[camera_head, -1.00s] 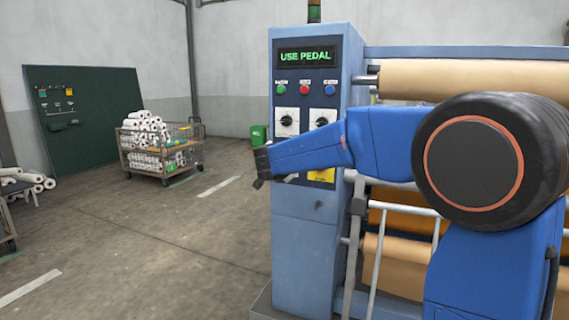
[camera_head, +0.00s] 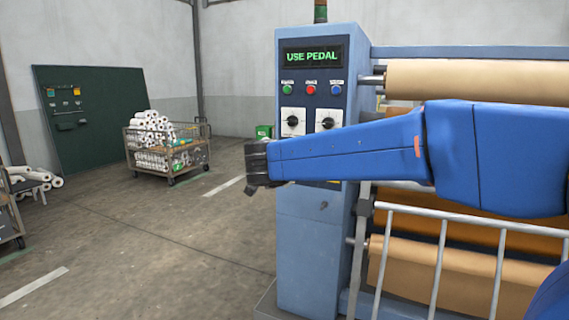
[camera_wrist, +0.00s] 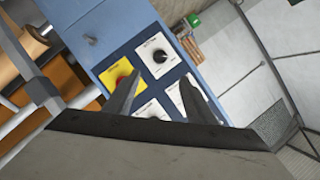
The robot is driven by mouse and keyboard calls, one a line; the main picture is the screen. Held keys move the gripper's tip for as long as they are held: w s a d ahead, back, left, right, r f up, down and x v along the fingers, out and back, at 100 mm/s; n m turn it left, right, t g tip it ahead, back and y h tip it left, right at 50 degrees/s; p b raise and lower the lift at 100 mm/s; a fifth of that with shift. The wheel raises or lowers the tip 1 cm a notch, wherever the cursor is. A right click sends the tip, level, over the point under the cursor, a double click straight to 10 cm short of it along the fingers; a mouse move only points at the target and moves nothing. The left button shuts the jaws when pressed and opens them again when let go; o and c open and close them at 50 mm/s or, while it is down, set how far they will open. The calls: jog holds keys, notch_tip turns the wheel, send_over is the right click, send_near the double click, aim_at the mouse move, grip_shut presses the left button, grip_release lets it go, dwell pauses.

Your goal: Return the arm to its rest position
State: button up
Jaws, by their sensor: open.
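My blue arm stretches leftward across the front of the press in the head view. Its dark wrist end, with my gripper (camera_wrist: 158,92), is left of the control cabinet (camera_head: 318,240). In the wrist view the two fingers stand apart with nothing between them. Beyond them the tilted blue panel shows a yellow plate with a red button (camera_wrist: 121,80) and a white plate with a black knob (camera_wrist: 158,56). The fingers overlap the lower plates in that view; I cannot tell the distance.
The press's tan rollers (camera_head: 470,80) and grey guard rail (camera_head: 440,250) lie to the right. A wire cart of white rolls (camera_head: 165,150) stands at the back left near a dark green board (camera_head: 95,115). The floor (camera_head: 150,240) left of the cabinet is clear.

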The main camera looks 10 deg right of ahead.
jog(key=s+r+n+t+y, duration=0.2)
jog(key=s+r+n+y, duration=0.1)
jog(key=s+n+y, duration=0.25)
jog(key=s+f+n+g+y, duration=0.2)
jog(key=s+f+n+y, duration=0.3)
jog(key=s, duration=0.4)
jog(key=s+d+f+n+g+h, duration=0.1)
jog(key=s+d+f+g, duration=0.3)
jog(key=s+f, duration=0.7)
jog(key=s+d+f+n+g+h, duration=0.1)
jog(key=s+d+f+g+h, duration=0.3)
jog(key=s+d+f, duration=0.4)
jog(key=s+f+g, duration=0.1)
jog(key=s+f, duration=0.3)
jog(key=s, duration=0.3)
jog(key=shift+d+n, duration=0.2)
jog(key=shift+n, duration=0.15)
